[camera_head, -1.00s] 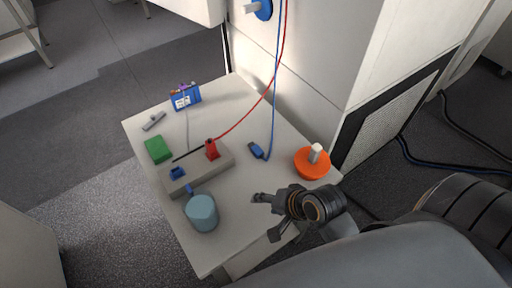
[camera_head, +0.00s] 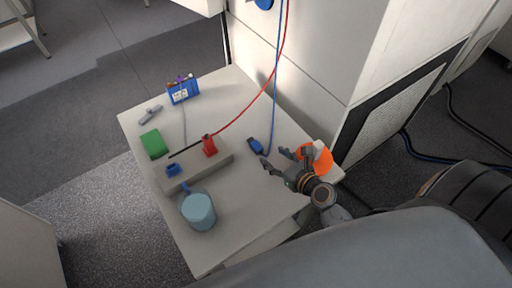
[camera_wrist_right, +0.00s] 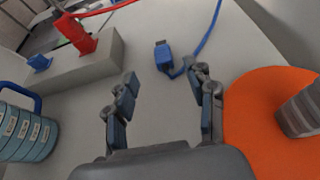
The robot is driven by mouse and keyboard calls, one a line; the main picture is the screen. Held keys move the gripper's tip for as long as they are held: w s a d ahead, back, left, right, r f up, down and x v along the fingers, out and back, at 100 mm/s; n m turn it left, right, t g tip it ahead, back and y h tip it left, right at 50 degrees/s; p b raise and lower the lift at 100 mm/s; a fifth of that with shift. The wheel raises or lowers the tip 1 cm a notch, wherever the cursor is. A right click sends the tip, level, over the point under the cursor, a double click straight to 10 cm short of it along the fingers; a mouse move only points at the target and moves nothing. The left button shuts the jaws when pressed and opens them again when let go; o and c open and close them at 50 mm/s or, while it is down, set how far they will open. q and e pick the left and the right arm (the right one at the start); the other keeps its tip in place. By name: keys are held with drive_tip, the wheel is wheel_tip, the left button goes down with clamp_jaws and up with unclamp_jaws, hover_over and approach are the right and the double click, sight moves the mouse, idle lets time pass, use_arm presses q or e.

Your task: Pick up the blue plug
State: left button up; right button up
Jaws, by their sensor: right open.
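The blue plug (camera_head: 255,146) lies on the white table, with its blue cable running up the cabinet wall. In the right wrist view the blue plug (camera_wrist_right: 165,56) lies beyond the fingertips, between them in picture terms and closer to the right finger. My right gripper (camera_head: 274,157) is open and empty, just to the lower right of the plug and apart from it. Its two fingers (camera_wrist_right: 165,85) also show spread in the wrist view. My left gripper is not in view.
An orange disc with a grey knob (camera_wrist_right: 262,120) is close beside the right finger. A grey block (camera_head: 205,168) holds a red plug (camera_head: 209,146) and a blue socket (camera_head: 173,170). A blue-grey mug (camera_head: 198,212), green block (camera_head: 153,144) and blue battery pack (camera_head: 183,92) stand around it.

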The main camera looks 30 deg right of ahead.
sight(261, 151)
wheel_tip(261, 151, down, 2)
drive_tip(key=shift+f+b, duration=0.25)
drive_tip(key=shift+b, duration=0.1)
drive_tip(key=shift+w+f, duration=0.2)
drive_tip(key=shift+f, duration=0.1)
drive_tip(key=shift+x, duration=0.95)
drive_tip(key=x, duration=0.5)
drive_tip(key=shift+w, duration=0.2)
drive_tip(key=shift+r, duration=0.1)
clamp_jaws()
